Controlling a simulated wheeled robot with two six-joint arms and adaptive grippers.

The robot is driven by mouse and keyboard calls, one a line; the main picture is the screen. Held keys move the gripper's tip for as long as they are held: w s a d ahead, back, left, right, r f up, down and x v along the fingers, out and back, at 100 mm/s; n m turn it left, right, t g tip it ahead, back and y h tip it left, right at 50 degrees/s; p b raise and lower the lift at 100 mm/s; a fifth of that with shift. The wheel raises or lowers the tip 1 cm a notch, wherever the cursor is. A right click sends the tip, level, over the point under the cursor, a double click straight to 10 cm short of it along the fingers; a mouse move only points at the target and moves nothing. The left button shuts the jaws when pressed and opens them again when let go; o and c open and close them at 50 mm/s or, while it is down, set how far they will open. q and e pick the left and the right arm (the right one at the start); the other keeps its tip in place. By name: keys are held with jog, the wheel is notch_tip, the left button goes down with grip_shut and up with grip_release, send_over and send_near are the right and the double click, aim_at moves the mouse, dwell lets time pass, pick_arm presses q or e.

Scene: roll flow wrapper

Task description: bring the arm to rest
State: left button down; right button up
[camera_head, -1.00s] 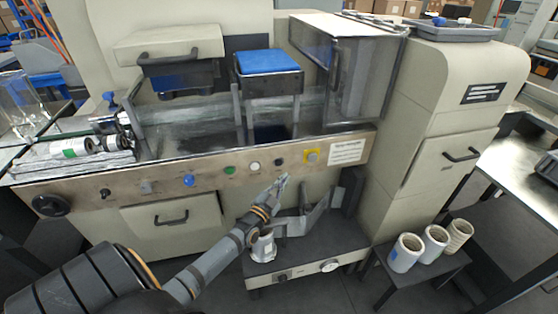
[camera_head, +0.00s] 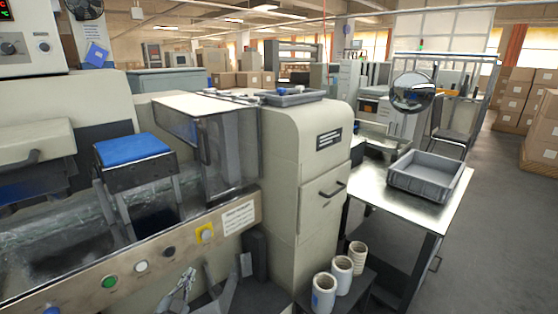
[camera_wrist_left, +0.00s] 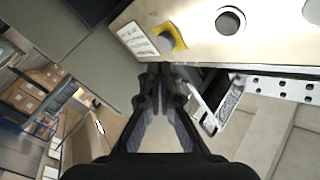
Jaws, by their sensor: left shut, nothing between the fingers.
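My left gripper (camera_head: 187,279) shows at the bottom of the head view, in front of the wrapper's control panel (camera_head: 120,262). Its arm runs out of the picture below. In the left wrist view the gripper (camera_wrist_left: 161,72) has its fingertips together, with nothing held between them. The yellow switch (camera_wrist_left: 172,36) and the panel's label (camera_wrist_left: 137,40) appear just beyond the fingertips. The switch also shows in the head view (camera_head: 205,233). My right gripper is not in view.
The wrapper's cabinet (camera_head: 300,190) stands right of the panel. Several pale rolls (camera_head: 342,272) stand on a low stand. A metal table (camera_head: 383,190) with a grey tray (camera_head: 428,177) is farther right. Open floor (camera_head: 500,240) lies beyond it.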

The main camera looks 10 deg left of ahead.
pick_arm(q)
jog(key=s+d+f+g+h, duration=0.2)
jog(key=s+d+f+g, duration=0.25)
jog(key=d, duration=0.35)
jog(key=s+f+n+g+y, duration=0.15)
jog(key=s+n+g, duration=0.65)
jog(key=s, duration=1.4)
notch_tip(320, 180, down, 22)
jog(key=a+m+g, duration=0.1)
jog(key=m+g, duration=0.1)
jog(key=g, duration=0.1)
jog(key=s+a+f+g, duration=0.2)
jog(key=s+f, duration=1.6)
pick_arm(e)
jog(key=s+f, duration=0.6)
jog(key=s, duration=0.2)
pick_arm(q)
notch_tip(320, 180, up, 14)
jog(key=s+p, duration=0.2)
jog(key=p, duration=1.3)
jog(key=shift+s+y, duration=0.35)
jog(key=shift+y, duration=0.1)
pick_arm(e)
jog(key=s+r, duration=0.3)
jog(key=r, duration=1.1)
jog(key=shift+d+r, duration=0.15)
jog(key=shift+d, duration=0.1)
